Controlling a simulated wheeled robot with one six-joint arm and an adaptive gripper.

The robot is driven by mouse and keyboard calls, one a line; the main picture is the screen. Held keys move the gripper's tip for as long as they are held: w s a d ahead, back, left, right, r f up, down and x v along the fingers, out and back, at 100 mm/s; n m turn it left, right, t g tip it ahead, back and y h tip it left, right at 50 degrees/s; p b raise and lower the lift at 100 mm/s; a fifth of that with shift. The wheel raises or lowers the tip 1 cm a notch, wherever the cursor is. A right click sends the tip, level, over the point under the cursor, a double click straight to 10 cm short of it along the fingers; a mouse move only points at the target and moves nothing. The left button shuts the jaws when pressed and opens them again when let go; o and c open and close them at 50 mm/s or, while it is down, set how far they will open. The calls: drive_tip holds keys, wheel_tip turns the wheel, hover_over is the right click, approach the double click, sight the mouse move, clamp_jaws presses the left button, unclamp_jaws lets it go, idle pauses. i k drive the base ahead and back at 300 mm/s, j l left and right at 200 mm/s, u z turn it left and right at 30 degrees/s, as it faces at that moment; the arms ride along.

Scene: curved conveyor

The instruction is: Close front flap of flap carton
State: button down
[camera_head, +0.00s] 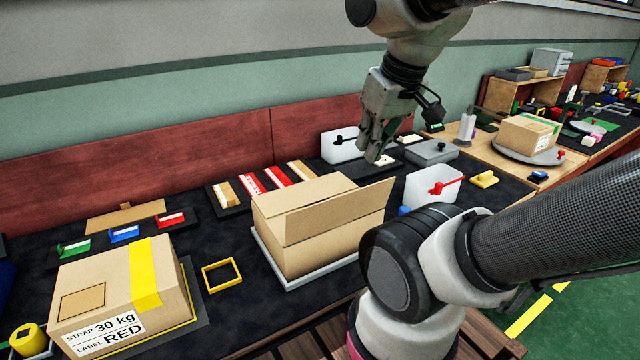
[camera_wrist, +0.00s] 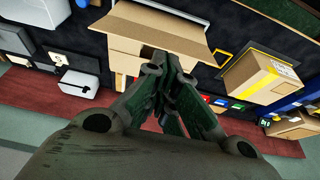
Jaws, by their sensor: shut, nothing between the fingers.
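The flap carton (camera_head: 310,245) is a plain brown box on a grey plate on the dark bench, in the middle of the head view. Its front flap (camera_head: 340,210) stands up along the near top edge, tilted and not lying flat. Another top panel (camera_head: 300,195) behind it looks folded down. My gripper (camera_head: 376,158) hangs above and behind the carton's right end, apart from it, fingers pointing down, shut and empty. In the wrist view the gripper (camera_wrist: 162,62) overlaps the carton (camera_wrist: 125,55), with a wide raised flap (camera_wrist: 160,30) beyond the fingertips; the fingers hide part of the box.
A taped, labelled carton (camera_head: 130,290) stands at left, with a yellow square frame (camera_head: 221,275) between. A white bin with a red handle (camera_head: 432,188) is close to the right. Red-and-white strips (camera_head: 265,180) lie behind. My arm link covers the front right.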

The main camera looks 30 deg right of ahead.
sight(310, 221)
drive_tip(key=l, duration=0.55)
drive_tip(key=k+l, duration=0.15)
drive_tip(key=l, duration=0.95)
drive_tip(key=k+u, duration=0.05)
